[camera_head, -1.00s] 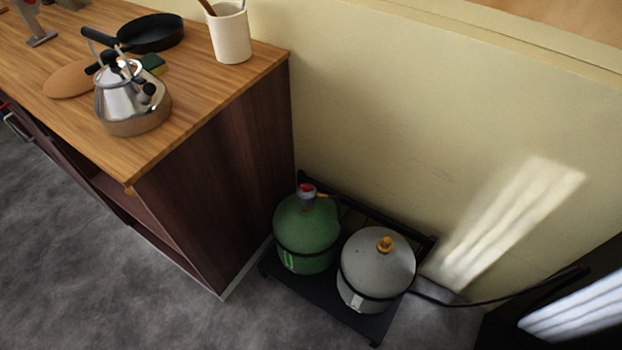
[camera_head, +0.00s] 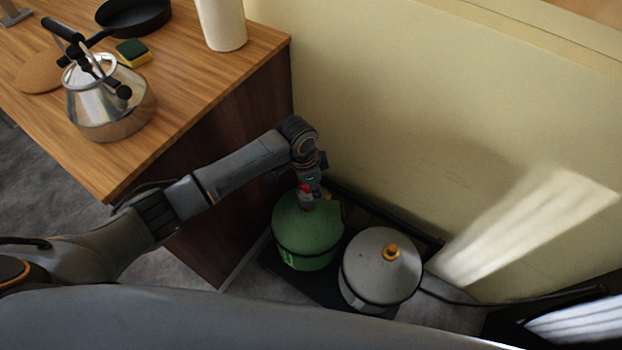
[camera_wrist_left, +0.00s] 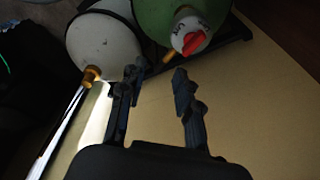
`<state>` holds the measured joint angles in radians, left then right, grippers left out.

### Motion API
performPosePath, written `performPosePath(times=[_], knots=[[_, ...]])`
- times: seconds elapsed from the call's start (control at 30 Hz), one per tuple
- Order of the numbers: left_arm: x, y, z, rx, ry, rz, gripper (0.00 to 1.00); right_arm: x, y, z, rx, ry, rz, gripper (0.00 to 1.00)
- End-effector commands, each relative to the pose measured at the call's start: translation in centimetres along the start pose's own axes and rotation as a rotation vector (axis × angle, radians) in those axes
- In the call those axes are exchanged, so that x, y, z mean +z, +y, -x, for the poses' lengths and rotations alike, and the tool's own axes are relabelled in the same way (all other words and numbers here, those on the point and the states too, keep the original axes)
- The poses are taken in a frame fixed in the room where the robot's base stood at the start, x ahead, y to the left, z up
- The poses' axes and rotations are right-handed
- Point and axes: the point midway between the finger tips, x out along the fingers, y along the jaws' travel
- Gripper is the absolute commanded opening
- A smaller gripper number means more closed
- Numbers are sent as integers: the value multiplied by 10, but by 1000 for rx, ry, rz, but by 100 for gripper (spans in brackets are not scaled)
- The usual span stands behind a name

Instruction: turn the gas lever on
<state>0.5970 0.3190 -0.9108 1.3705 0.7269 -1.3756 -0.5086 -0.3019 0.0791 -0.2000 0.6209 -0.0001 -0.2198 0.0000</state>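The gas lever is a red handle (camera_wrist_left: 194,42) on the white valve top (camera_wrist_left: 190,27) of the green gas cylinder (camera_head: 307,235). In the head view the red lever (camera_head: 305,188) shows just below my left wrist. My left gripper (camera_wrist_left: 156,76) is open and empty in the left wrist view, its two dark fingers apart. The red lever lies a little beyond the fingertips, nearer the right finger, and I see no contact. In the head view the fingers are mostly hidden by the wrist. My right gripper is not in view.
A grey cylinder (camera_head: 378,268) with a yellow-orange valve stands right beside the green one on a black rack (camera_head: 437,243). The yellow wall is close behind. The wooden counter (camera_head: 180,105) on the left holds a kettle (camera_head: 105,100), a pan and a white cup (camera_head: 222,25).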

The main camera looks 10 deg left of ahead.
Motion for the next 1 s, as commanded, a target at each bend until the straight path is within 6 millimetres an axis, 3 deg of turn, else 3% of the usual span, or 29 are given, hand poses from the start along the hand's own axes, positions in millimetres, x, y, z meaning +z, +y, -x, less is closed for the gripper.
performPosePath(times=[0.2,0.3,0.43,0.67,1.0], knots=[[0,-27,58,17,-117,-204,33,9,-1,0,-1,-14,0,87],[4,-32,75,31,-162,-261,33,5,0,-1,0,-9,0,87],[7,-34,83,43,-188,-294,33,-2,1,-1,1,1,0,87],[13,-33,59,48,-192,-296,33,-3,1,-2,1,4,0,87],[26,-32,-13,46,-191,-295,33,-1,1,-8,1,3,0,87]])
